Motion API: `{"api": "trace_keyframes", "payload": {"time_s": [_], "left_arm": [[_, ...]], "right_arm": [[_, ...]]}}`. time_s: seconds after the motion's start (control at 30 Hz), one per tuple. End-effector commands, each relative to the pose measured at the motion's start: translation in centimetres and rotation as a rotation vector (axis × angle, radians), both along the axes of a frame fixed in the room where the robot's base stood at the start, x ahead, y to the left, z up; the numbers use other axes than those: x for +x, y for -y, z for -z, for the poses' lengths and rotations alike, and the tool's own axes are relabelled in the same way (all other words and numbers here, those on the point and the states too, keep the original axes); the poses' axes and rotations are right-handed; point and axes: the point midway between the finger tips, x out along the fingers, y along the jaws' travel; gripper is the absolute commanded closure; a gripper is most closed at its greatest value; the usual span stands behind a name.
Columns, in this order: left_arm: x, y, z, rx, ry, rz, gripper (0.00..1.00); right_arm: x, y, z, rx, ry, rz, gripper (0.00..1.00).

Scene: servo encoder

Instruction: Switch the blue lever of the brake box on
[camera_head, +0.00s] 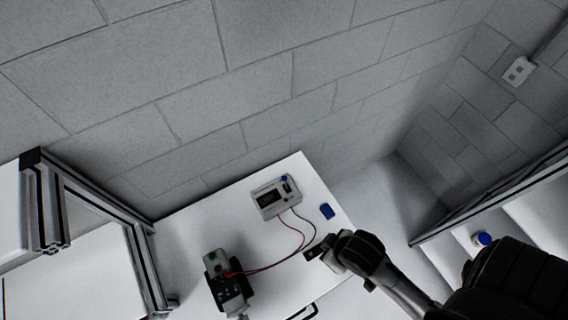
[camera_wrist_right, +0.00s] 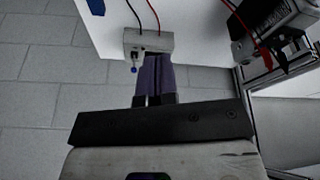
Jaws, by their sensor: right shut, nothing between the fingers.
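The brake box (camera_head: 268,199) is a pale box with a dark display near the back of the white table. Its blue lever (camera_head: 284,178) shows at its far right corner. In the right wrist view the box (camera_wrist_right: 148,41) lies ahead of the fingers, and the blue-tipped lever (camera_wrist_right: 134,69) hangs just left of them. My right gripper (camera_head: 311,254) is over the table's right side, in front of the box in the head view. Its fingers (camera_wrist_right: 154,74) are shut and empty. I cannot tell whether they touch the lever. My left gripper is not in view.
Red and black wires (camera_head: 300,235) run from the box toward a grey and black device (camera_head: 228,285) at the front left. A small blue object (camera_head: 327,211) lies at the table's right edge. A block wall (camera_head: 200,130) stands behind the table (camera_head: 185,232).

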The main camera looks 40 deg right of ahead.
Motion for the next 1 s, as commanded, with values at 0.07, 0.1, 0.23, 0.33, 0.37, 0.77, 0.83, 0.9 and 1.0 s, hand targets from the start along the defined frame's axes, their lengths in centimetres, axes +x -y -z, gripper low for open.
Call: {"api": "trace_keyframes", "payload": {"time_s": [0.07,0.1,0.23,0.33,0.37,0.77,0.83,0.9,1.0], "left_arm": [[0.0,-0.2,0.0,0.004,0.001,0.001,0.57],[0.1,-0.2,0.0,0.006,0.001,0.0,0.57],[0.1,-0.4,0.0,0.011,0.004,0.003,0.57],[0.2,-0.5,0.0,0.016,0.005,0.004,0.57],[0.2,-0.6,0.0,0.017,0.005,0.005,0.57],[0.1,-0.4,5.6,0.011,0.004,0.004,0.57],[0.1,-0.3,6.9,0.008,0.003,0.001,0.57],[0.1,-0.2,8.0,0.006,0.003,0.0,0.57],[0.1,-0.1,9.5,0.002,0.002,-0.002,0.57]], "right_arm": [[-0.1,-0.1,0.0,0.003,-0.002,0.0,1.0],[-0.1,-0.2,0.0,0.004,-0.002,0.0,1.0],[-0.1,-0.3,0.1,0.008,-0.003,0.001,1.0],[-0.1,-0.4,0.1,0.012,-0.003,0.003,1.0],[0.0,-0.4,0.2,0.013,-0.003,0.001,1.0],[11.6,3.6,12.6,0.102,-0.149,-0.337,1.0],[14.9,5.9,14.2,0.142,-0.177,-0.392,1.0],[18.2,8.4,14.9,0.188,-0.191,-0.429,1.0],[22.4,12.1,14.8,0.264,-0.187,-0.459,1.0]]}}
